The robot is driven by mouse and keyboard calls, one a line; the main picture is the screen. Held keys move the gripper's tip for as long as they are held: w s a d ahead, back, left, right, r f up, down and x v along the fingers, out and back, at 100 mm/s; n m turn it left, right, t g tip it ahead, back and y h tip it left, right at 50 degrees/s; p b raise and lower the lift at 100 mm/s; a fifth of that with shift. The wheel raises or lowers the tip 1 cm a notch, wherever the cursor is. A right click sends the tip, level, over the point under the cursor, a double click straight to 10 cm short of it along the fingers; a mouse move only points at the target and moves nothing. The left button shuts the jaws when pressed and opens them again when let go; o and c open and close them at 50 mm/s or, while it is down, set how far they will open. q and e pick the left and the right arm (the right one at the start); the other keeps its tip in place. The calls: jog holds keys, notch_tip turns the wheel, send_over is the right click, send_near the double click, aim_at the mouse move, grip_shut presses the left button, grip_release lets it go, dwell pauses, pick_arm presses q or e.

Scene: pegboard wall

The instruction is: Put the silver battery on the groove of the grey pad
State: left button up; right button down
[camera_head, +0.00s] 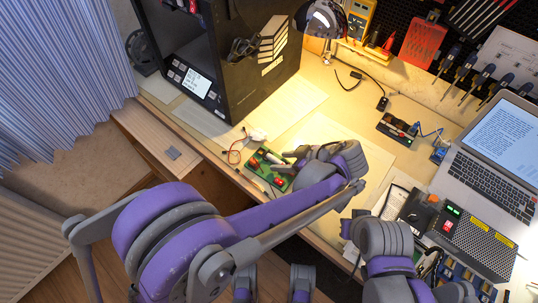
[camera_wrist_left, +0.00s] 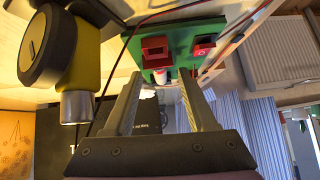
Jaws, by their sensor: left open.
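My left gripper (camera_head: 283,160) is open beside the green board (camera_head: 257,161) on the desk. In the left wrist view its two fingers (camera_wrist_left: 163,90) are spread apart, with the green board (camera_wrist_left: 178,42) and its red blocks beyond them. A small pale cylinder with a red part (camera_wrist_left: 160,77) shows between the fingertips. I cannot tell whether it is the silver battery, and nothing visibly lies in the grip.
A black 3D-printer-like box (camera_head: 270,85) stands behind the board. A laptop (camera_head: 487,165) and a power supply (camera_head: 470,240) fill the right side. The left wrist view shows a yellow and black object (camera_wrist_left: 85,65) near the left finger. The desk middle (camera_head: 310,130) is fairly clear.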

pick_arm(q)
jog(key=shift+w+a+f, duration=0.1)
jog(key=shift+a+f, duration=0.05)
jog(key=shift+c, duration=0.4)
grip_shut()
dwell(1.0)
